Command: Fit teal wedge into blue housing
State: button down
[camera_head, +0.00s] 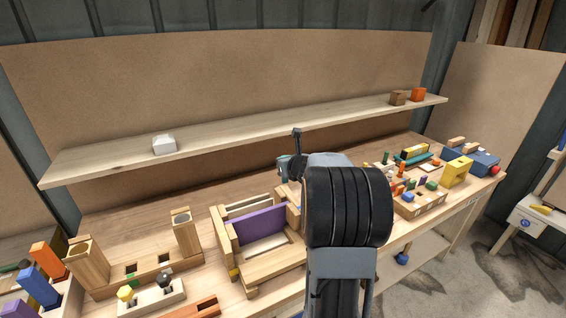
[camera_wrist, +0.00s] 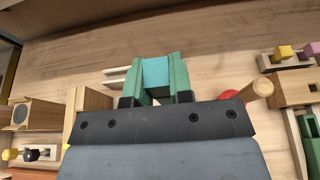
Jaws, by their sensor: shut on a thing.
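In the wrist view, my gripper (camera_wrist: 158,80) has green fingers shut on the teal wedge (camera_wrist: 155,71). The wedge shows as a flat teal face between the fingertips, with bare table beyond it. Its lower part is hidden by the fingers and the dark gripper body. In the head view, my arm covers most of the gripper, and only a little of it shows left of the arm. A blue block-like body (camera_head: 484,163), which looks like the blue housing, stands at the far right end of the bench, well away from my gripper. Its opening cannot be made out.
A wooden frame with a purple panel (camera_head: 256,224) stands left of my arm. A wooden rack with posts (camera_head: 140,278) is further left. A yellow block (camera_head: 457,171) and several small pieces crowd the right. A shelf (camera_head: 250,126) runs behind; the table below it is mostly clear.

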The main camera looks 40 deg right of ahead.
jog(key=shift+s, duration=0.1)
notch_tip(320, 180, down, 6)
jog(key=b, duration=0.6)
jog(key=shift+r, duration=0.1)
jog(key=shift+f+b, duration=2.35)
jog(key=shift+b, duration=0.55)
dwell(1.5)
jog(key=c, duration=0.9)
grip_release()
jog(key=shift+c, duration=0.2)
send_near(285, 182)
jog(key=shift+s+f+p, duration=0.45)
jog(key=shift+s+f, duration=0.55)
jog(key=shift+s, duration=0.35)
